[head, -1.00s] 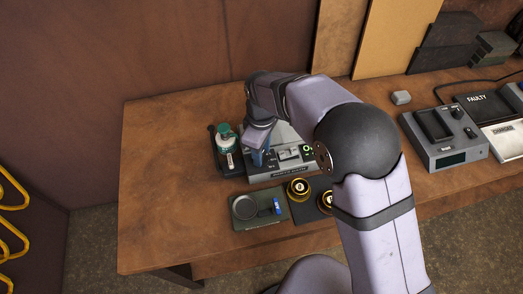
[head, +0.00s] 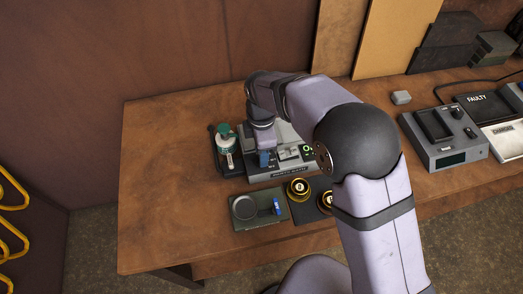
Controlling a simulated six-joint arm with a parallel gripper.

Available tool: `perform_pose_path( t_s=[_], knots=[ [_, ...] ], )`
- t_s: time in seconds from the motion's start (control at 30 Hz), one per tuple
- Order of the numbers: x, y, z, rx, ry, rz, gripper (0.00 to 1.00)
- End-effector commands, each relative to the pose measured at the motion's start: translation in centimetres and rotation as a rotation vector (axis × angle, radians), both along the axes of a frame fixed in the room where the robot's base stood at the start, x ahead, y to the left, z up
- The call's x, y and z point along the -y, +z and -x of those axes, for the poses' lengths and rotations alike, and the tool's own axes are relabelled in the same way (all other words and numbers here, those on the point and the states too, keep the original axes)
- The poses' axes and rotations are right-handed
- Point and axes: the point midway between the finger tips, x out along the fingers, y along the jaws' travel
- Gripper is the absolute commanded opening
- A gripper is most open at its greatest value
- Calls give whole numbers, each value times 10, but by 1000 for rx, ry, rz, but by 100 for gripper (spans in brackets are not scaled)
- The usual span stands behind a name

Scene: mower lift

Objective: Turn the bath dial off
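The bath unit (head: 284,171) is a grey box near the middle of the table, with a lit green ring (head: 308,149) at its right end. I cannot tell for sure which part is the dial or how it is set. My gripper (head: 264,160) points down over the left part of the unit's front. Its bluish tip is close to the unit or touching it; I cannot tell which. Whether the fingers are open or shut does not show. My arm hides the unit's back right.
A bottle-like item with a green top (head: 225,135) stands just left. In front lie a green tray (head: 284,216) with a round dish and blue item, and two brass weights (head: 298,187) on a dark mat. Devices stand right. The table's left side (head: 165,190) is clear.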

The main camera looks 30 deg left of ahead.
Motion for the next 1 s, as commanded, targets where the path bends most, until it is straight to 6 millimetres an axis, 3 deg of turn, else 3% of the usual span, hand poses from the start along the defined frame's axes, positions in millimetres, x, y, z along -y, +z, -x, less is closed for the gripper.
perform_pose_path(
  t_s=[0.47,0.5,0.53,1.0],
  knots=[
    [-2,2,-1,4,16,-6,9],
    [-2,2,-1,4,16,-6,41],
    [-2,2,-1,4,16,-6,48],
    [-1,8,-1,3,14,-4,50]
  ],
)
